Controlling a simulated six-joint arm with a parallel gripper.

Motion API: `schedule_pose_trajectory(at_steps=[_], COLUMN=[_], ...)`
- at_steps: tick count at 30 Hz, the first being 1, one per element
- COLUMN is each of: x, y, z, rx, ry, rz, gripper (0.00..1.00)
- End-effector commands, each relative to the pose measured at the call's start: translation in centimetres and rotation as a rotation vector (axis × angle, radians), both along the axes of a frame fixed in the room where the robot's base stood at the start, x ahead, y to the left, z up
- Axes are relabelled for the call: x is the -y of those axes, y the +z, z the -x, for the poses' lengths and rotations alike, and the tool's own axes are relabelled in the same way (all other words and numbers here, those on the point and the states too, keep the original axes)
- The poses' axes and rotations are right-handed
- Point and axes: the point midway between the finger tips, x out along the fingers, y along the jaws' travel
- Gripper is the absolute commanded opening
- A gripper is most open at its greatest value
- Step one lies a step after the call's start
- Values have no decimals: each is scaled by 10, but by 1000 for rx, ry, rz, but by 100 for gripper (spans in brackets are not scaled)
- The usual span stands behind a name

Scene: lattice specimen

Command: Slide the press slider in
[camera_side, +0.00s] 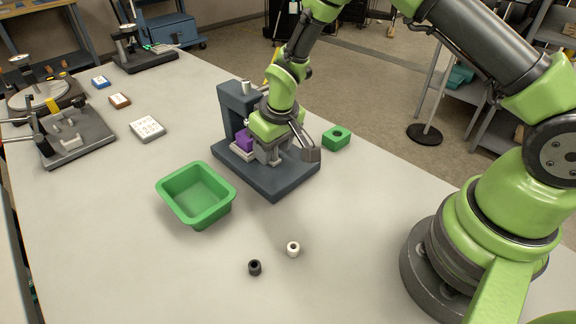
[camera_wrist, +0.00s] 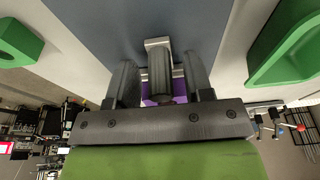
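The press (camera_side: 232,104) is a dark blue-grey frame on a flat base on the table. A purple block (camera_side: 244,139) sits in it above a light grey strip, and purple also shows in the wrist view (camera_wrist: 179,90). My gripper (camera_side: 272,158) is low over the base, in front of the purple block, hiding part of the press. In the wrist view, my open fingers (camera_wrist: 161,80) stand on both sides of a grey rounded knob (camera_wrist: 160,72), with a visible gap on each side. A light grey end piece (camera_wrist: 157,43) lies just beyond the knob. I take the knob to be the slider's handle.
A green bin (camera_side: 197,219) stands left of the press base, and a green block with a hole (camera_side: 337,138) to its right. A white tray (camera_side: 147,128) and fixtures are farther left.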

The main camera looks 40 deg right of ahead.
Motion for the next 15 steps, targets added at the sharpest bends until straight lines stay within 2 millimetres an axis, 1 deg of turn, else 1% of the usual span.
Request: schedule_pose_trajectory(at_steps=[9,11,15], x=[0,0,0], y=[1,5,22], z=[0,1,4], rx=[0,0,3], ry=[1,0,2], rz=[0,0,0], gripper=[47,47,47])
